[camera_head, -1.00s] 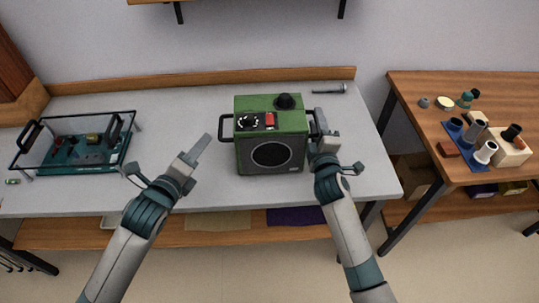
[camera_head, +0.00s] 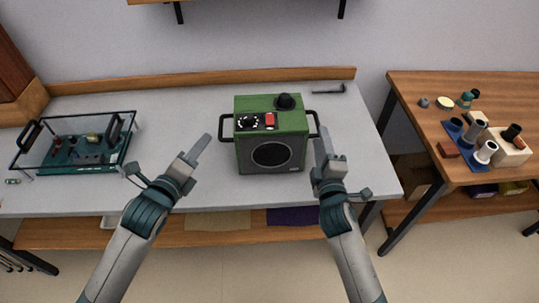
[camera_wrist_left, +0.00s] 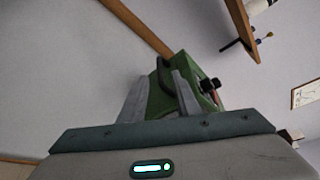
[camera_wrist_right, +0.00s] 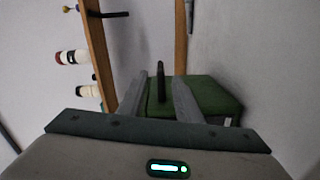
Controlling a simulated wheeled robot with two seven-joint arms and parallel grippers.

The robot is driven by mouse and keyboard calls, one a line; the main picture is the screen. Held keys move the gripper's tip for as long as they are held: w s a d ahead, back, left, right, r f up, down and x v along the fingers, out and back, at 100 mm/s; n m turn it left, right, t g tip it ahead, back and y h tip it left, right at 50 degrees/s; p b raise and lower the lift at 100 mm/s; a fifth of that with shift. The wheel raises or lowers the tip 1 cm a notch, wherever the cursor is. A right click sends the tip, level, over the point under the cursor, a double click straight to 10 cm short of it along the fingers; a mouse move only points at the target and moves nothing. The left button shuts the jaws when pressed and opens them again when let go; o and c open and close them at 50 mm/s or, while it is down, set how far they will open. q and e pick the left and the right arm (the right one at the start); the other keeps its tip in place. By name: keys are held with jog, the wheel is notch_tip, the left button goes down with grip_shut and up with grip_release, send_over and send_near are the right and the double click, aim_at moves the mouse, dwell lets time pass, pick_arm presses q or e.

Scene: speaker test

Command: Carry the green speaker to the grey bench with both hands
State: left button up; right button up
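The green speaker (camera_head: 270,118) stands upright on the grey bench (camera_head: 205,190), with a dark handle on each side, a black knob and a red part on top. My left gripper (camera_head: 203,144) is left of the speaker, apart from its left handle (camera_head: 226,127). Its fingers are open in the left wrist view (camera_wrist_left: 160,76), with that handle beyond them. My right gripper (camera_head: 322,138) is just in front of the right handle (camera_head: 315,122). Its fingers are open in the right wrist view (camera_wrist_right: 159,77), and the handle lines up between them; I cannot tell whether they surround it.
A teal device in a dark frame (camera_head: 84,142) stands at the bench's left end. A grey rod-like object (camera_head: 328,89) lies at the back right. A wooden table (camera_head: 440,90) on the right holds a blue mat (camera_head: 453,133), cups and blocks. A shelf hangs above.

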jog(key=shift+s, duration=2)
jog(key=shift+r, duration=0.1)
